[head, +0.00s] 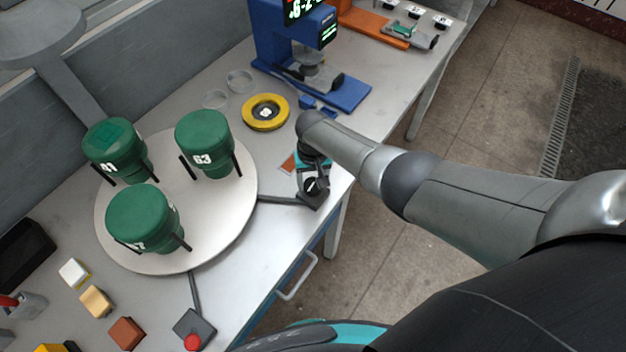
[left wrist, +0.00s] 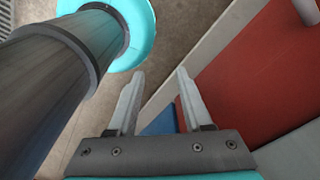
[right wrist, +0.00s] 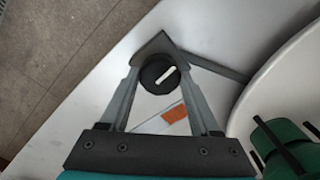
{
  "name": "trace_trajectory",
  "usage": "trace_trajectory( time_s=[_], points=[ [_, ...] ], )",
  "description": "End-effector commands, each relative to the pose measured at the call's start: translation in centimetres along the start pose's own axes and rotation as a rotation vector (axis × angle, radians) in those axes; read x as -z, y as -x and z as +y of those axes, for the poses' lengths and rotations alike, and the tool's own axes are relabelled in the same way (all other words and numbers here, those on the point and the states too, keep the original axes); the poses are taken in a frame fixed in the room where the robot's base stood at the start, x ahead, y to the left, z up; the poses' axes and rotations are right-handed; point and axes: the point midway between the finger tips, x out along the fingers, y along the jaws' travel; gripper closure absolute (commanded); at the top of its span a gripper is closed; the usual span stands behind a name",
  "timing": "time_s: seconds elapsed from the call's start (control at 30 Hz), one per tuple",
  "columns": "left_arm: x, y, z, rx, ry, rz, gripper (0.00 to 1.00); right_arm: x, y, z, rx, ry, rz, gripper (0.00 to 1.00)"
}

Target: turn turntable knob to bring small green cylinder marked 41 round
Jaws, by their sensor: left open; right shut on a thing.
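The turntable (head: 215,212) is a pale round disc on the table, carrying three green cylinders between dark posts. The cylinder marked 41 (head: 114,146) stands at the back left, the one marked 63 (head: 204,143) at the back right, and a third (head: 143,218), its number partly hidden, at the front. The black turntable knob (head: 314,186) with a white line sits on a dark base right of the disc; it also shows in the right wrist view (right wrist: 160,75). My right gripper (right wrist: 158,78) is shut on the knob from above. My left gripper (left wrist: 158,78) is open and empty.
A blue press-like machine (head: 335,90) and a yellow ring (head: 265,112) stand behind the knob. A box with a red button (head: 193,335) and small blocks (head: 97,301) lie at the front left. An orange patch (right wrist: 174,114) lies beside the knob.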

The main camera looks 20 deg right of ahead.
Motion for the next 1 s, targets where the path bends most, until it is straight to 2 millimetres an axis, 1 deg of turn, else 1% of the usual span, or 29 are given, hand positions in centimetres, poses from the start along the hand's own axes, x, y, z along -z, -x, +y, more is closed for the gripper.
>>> trace_trajectory(
  time_s=[0.2, 0.23, 0.47, 0.77, 0.87, 1.0],
  points=[
    [0.0, 0.0, 0.0, 0.000, 0.000, 0.000, 0.50, 0.0, 0.0, 0.0, 0.000, -0.001, 0.001, 0.92],
    [0.0, 0.0, 0.0, 0.000, 0.000, 0.000, 0.50, 0.0, 0.0, 0.0, 0.000, -0.001, 0.001, 0.33],
    [0.0, 0.0, 0.0, 0.000, 0.000, 0.000, 0.50, 0.0, 0.0, 0.0, 0.000, 0.000, 0.000, 0.07],
    [0.0, 0.1, 0.0, 0.000, 0.000, 0.000, 0.50, 0.0, 0.2, 0.0, 0.000, 0.000, 0.001, 0.07],
    [0.1, 0.6, 0.0, 0.000, 0.000, 0.000, 0.50, 0.0, 0.9, 0.0, 0.000, 0.000, 0.000, 0.07],
    [0.2, 1.8, 0.0, 0.000, 0.000, 0.000, 0.50, 0.0, 2.8, 0.1, 0.001, -0.001, 0.001, 0.07]
  ],
)
